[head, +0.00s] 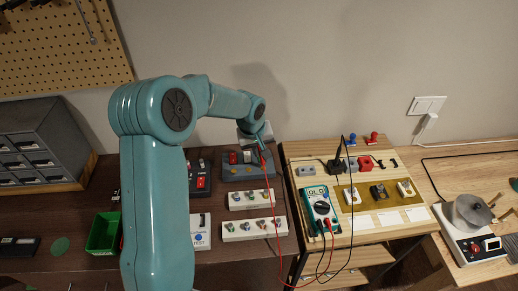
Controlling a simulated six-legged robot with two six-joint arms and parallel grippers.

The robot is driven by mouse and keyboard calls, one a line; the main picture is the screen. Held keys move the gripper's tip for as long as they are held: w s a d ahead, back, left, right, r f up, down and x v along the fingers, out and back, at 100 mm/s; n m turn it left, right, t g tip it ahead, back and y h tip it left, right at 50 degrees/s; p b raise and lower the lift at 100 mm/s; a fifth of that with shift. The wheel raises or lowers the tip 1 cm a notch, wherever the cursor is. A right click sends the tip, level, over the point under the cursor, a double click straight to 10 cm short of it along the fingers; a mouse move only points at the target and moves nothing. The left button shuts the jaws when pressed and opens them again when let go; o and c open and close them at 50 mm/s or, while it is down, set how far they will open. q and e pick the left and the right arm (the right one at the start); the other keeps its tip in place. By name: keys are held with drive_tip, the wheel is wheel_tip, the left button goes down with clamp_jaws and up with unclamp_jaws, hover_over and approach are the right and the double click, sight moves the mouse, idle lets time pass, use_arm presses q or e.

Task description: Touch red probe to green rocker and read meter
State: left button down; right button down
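The teal multimeter (321,209) lies on the raised wooden board, and its display seems to read OL. My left gripper (259,138) is above the back of the dark bench, over a grey switch box (247,170). It appears shut on the red probe (262,151), whose red lead (277,222) hangs down and loops back to the meter. The fingers are small and partly hidden, and I cannot see whether the probe tip touches anything. I cannot single out the green rocker among the small switches. My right gripper is not in view.
A black probe (341,150) stands upright in a dark holder on the board. White strips of switches (250,229) lie in front of the grey box. A green bin (104,233) stands at left, and a hotplate with a pot (467,213) at right.

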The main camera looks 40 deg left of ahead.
use_arm(q)
drive_tip(key=shift+s, duration=0.1)
drive_tip(key=shift+f+b, duration=0.6)
drive_tip(key=shift+b, duration=0.05)
idle(0.5)
idle(2.9)
drive_tip(key=shift+r+p, duration=1.6)
drive_tip(key=shift+r, duration=1.4)
